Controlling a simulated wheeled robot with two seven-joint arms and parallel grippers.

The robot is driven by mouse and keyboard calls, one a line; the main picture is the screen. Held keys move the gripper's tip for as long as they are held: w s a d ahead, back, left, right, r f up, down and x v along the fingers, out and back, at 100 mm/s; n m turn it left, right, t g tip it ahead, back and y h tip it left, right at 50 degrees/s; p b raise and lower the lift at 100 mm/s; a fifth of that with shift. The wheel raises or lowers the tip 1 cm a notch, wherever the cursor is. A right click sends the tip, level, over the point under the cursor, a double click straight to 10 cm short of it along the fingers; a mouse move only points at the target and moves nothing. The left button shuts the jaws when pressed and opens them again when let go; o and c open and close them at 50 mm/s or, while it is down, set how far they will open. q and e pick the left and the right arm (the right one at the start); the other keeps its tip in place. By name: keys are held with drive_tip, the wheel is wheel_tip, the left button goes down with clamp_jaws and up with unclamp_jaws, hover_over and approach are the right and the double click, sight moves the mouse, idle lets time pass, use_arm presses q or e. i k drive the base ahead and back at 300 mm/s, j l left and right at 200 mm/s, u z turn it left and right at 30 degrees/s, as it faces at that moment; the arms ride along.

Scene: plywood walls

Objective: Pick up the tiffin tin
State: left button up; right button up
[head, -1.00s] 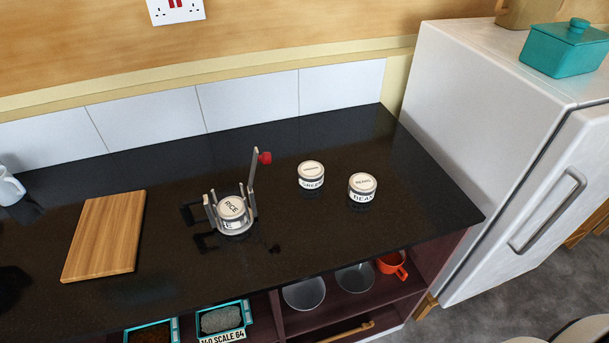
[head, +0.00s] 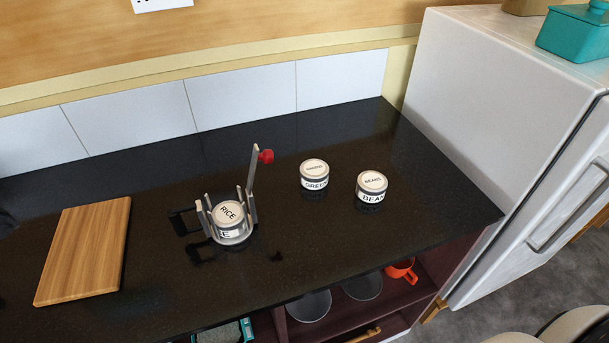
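A round white tin labelled RICE (head: 229,214) sits upright in a metal carrier frame (head: 252,205) on the black countertop. The frame has upright prongs and a tall arm with a red knob (head: 266,156). To its right stand two more round tins, one labelled GREENS (head: 314,175) and one labelled BEANS (head: 371,186). They stand apart from each other and from the frame. Neither of my grippers shows in the head view.
A wooden board (head: 84,251) lies on the countertop (head: 330,240) at left. A white fridge (head: 490,90) stands at the right end, with a teal lidded dish (head: 578,35) on top. Below are shelves with bowls and an orange mug (head: 401,271). The counter around the tins is clear.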

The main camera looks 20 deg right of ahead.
sight(314, 173)
drive_tip(key=l+u, duration=0.2)
drive_tip(key=l, duration=0.2)
drive_tip(key=k+l+u, duration=0.25)
drive_tip(key=l+u, duration=0.2)
drive_tip(key=l, duration=0.25)
drive_tip(key=k+l+u, duration=0.2)
drive_tip(key=l, duration=0.15)
drive_tip(key=i, duration=0.05)
